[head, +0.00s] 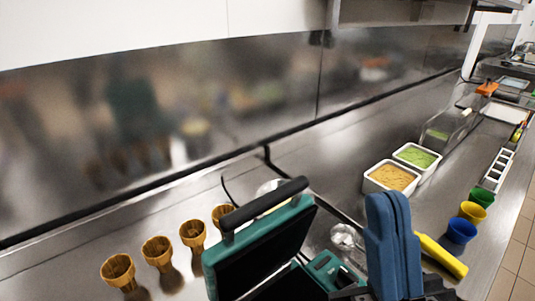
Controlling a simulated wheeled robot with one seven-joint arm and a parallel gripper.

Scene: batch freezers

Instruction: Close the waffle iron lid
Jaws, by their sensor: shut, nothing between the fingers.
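The waffle iron lid (262,248) is teal with a dark inner plate and stands raised in the lower middle of the head view. Its black bar handle (265,206) runs along the top edge. Part of the teal base (328,268) shows to the right of the lid; the rest is cut off by the bottom of the picture. My gripper (388,200) has blue fingers, pressed together and empty, pointing up. It is to the right of the lid and apart from it in the picture; its depth relative to the lid is hard to tell.
Several waffle cones (118,268) stand in a row left of the iron. White tubs of orange (391,178) and green (417,156) food sit behind it. A yellow-handled tool (441,255) and coloured cups (461,230) are at the right. A steel wall (250,95) backs the counter.

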